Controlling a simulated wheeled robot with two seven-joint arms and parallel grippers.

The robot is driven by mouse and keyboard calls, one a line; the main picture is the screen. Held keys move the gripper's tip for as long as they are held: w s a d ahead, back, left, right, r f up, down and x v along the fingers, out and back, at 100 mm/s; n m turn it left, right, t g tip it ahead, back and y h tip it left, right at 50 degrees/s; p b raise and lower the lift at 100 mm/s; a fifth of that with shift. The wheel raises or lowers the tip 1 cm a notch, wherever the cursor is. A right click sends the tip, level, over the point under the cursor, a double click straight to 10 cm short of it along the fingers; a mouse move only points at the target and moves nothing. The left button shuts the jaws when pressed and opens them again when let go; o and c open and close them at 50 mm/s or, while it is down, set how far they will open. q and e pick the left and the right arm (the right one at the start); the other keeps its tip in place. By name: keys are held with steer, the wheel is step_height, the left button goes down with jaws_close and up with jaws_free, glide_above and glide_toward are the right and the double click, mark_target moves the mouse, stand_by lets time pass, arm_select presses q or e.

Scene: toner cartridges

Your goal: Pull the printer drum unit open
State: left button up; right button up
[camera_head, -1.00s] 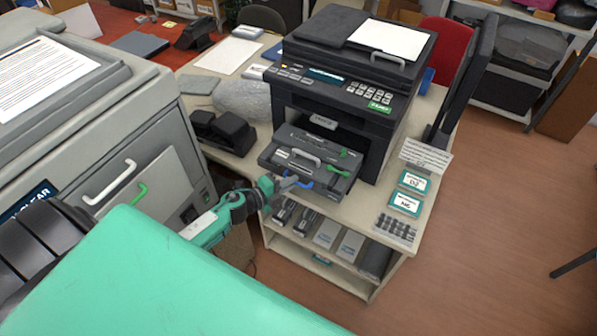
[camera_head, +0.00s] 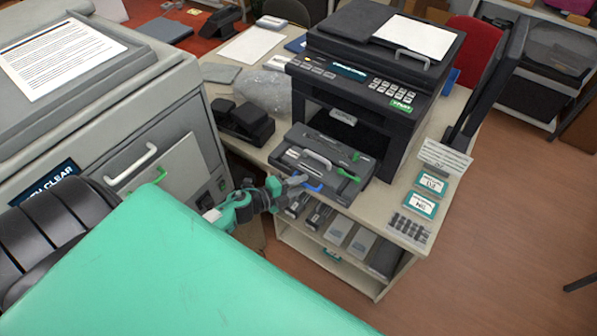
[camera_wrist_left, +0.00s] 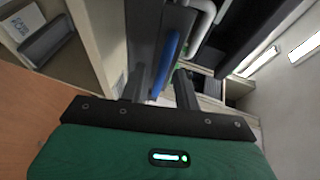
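The drum unit (camera_head: 331,172), a grey drawer with a white handle (camera_head: 316,159) and a green lever (camera_head: 348,174), sticks out of the front of the dark printer (camera_head: 402,92). A blue handle (camera_head: 313,187) is on its front. My left gripper (camera_head: 297,180) is right at this blue handle. In the left wrist view, the two dark fingers (camera_wrist_left: 160,88) stand apart, with the blue handle (camera_wrist_left: 168,50) in line with the gap between them. Space shows beside the bar, so the fingers look open; contact cannot be told. My right gripper is not in view.
The printer stands on a beige table (camera_head: 270,150) with a shelf below holding several cartridges (camera_head: 338,234). A black desk device (camera_head: 243,122) is at its left. A large grey machine (camera_head: 165,110) stands left of my arm. Cards (camera_head: 425,206) lie at the right front.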

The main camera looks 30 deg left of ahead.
arm_select(q)
steer(key=b+v, duration=0.4)
steer(key=v, duration=1)
steer(key=shift+w, duration=0.1)
stand_by(0.3)
